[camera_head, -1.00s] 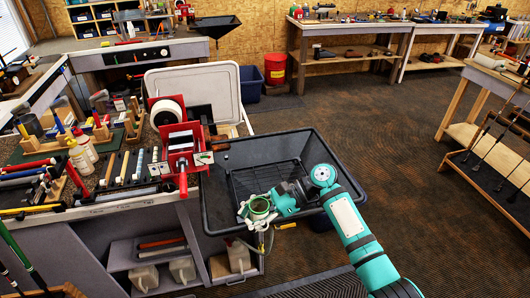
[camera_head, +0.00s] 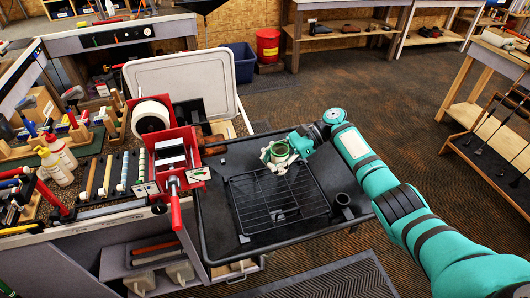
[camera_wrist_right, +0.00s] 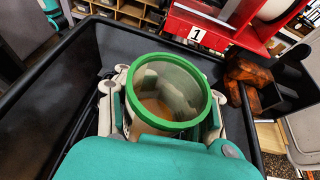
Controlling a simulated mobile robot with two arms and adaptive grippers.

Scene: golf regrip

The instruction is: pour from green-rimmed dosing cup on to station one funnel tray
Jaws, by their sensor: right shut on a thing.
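The green-rimmed dosing cup (camera_head: 278,153) is upright in my right gripper (camera_head: 281,162), above the far part of the tray. In the right wrist view, the cup (camera_wrist_right: 168,92) has a bright green rim and some amber-brown liquid at its bottom. The right gripper's pale fingers (camera_wrist_right: 112,108) are shut on the cup from both sides. The station one funnel tray (camera_head: 222,236) is a wide black tray with a wire rack (camera_head: 250,208) inside. A red fixture (camera_wrist_right: 226,28) marked "1" stands beside it. My left gripper is not in view.
A red vise-like fixture (camera_head: 172,150) with a white roll stands left of the tray. A pale grey bin lid (camera_head: 180,75) leans behind. The bench at left (camera_head: 95,215) holds bottles and tools. The floor at right (camera_head: 420,150) is open.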

